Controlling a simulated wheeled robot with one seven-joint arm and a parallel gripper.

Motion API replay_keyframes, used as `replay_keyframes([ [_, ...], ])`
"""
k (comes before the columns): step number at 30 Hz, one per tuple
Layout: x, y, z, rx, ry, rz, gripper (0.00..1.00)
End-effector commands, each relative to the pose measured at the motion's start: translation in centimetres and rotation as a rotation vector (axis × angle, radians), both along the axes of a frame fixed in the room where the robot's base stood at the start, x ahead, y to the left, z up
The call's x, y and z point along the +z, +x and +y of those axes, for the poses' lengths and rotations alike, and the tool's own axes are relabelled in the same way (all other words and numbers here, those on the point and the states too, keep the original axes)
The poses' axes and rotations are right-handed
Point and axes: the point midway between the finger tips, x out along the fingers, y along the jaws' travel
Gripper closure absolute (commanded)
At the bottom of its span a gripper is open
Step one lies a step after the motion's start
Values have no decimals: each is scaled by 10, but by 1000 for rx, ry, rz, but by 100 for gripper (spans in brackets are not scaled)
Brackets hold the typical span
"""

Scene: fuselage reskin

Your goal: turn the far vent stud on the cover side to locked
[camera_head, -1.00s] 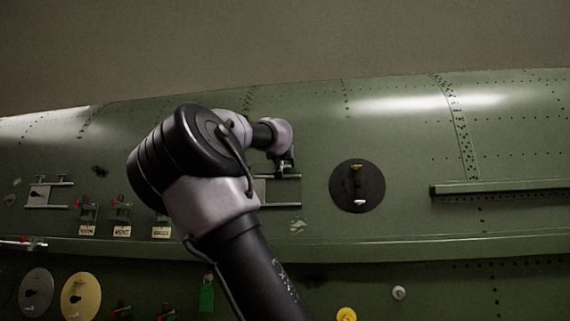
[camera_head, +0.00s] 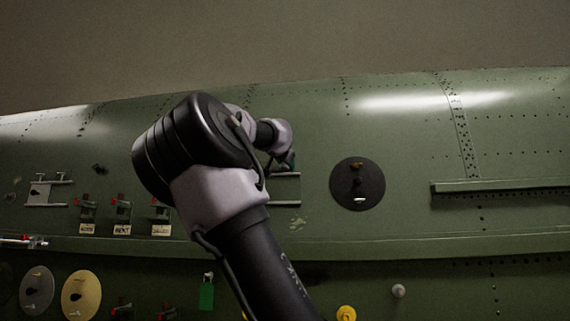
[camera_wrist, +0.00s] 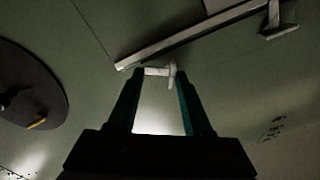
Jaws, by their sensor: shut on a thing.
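In the wrist view my gripper (camera_wrist: 158,79) has its two fingers closed around a pale T-shaped stud (camera_wrist: 172,74) at the near end of a light metal rail (camera_wrist: 195,36). A second T-shaped stud (camera_wrist: 276,22) stands at the rail's other end, apart from my fingers. In the head view my gripper (camera_head: 288,163) is at the upper edge of a small railed vent panel (camera_head: 285,190). My arm covers the panel's left part, and the gripped stud cannot be made out there.
A black disc (camera_head: 372,190) with a yellow-orange and a white tab lies right of the gripper. Red-handled latches (camera_head: 122,206) and another railed panel (camera_head: 45,196) are on the left. A long ledge (camera_head: 500,187) juts out at right. The skin between disc and ledge is clear.

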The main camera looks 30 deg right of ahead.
Motion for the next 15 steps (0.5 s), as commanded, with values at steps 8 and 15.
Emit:
replay_keyframes([
  [8,0,0,0,0,0,0,100],
  [15,0,0,0,0,0,0,20],
])
